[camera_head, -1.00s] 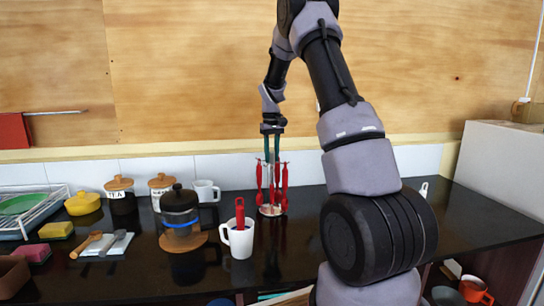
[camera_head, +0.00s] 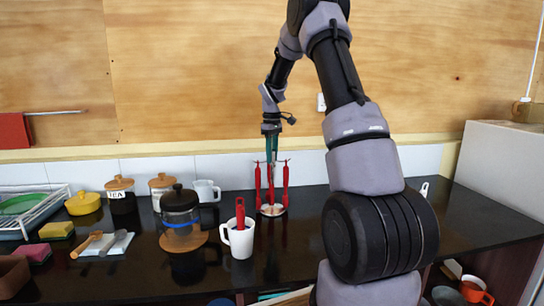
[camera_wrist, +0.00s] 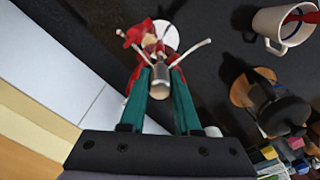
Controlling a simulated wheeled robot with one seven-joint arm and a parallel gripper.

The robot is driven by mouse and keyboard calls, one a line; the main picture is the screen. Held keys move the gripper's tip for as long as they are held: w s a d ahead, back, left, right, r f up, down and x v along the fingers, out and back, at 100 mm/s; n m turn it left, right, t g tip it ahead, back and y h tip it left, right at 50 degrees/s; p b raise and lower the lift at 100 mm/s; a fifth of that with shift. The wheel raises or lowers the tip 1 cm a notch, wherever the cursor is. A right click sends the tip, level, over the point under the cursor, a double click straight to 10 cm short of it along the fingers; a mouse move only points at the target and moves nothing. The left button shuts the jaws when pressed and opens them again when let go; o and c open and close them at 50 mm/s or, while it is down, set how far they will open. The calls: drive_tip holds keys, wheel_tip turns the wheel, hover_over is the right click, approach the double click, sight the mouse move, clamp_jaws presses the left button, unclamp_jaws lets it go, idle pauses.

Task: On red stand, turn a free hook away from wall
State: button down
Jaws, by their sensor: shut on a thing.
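The utensil stand (camera_head: 272,210) has a round pale base and red utensils (camera_head: 285,175) hanging around its post, near the tiled wall. My gripper (camera_head: 271,154) points down at its top, with green fingers. In the wrist view my gripper (camera_wrist: 160,78) is shut on the metal top (camera_wrist: 160,84) of the stand, one finger on each side. A thin metal hook (camera_wrist: 194,52) reaches to the upper right and looks bare. Another hook (camera_wrist: 132,50) reaches to the upper left. Red utensils (camera_wrist: 139,34) show beyond the left finger; which hooks carry them is partly hidden.
A white mug (camera_head: 238,240) with a red-handled thing in it stands just in front of the stand. A French press (camera_head: 180,215), labelled jars (camera_head: 121,195) and another white mug (camera_head: 205,190) stand to the left. The dark counter right of the stand is clear.

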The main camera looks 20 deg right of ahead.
idle(0.3)
drive_tip(key=c, duration=0.6)
unclamp_jaws()
wheel_tip(320, 180, up, 11)
drive_tip(key=shift+f, duration=0.1)
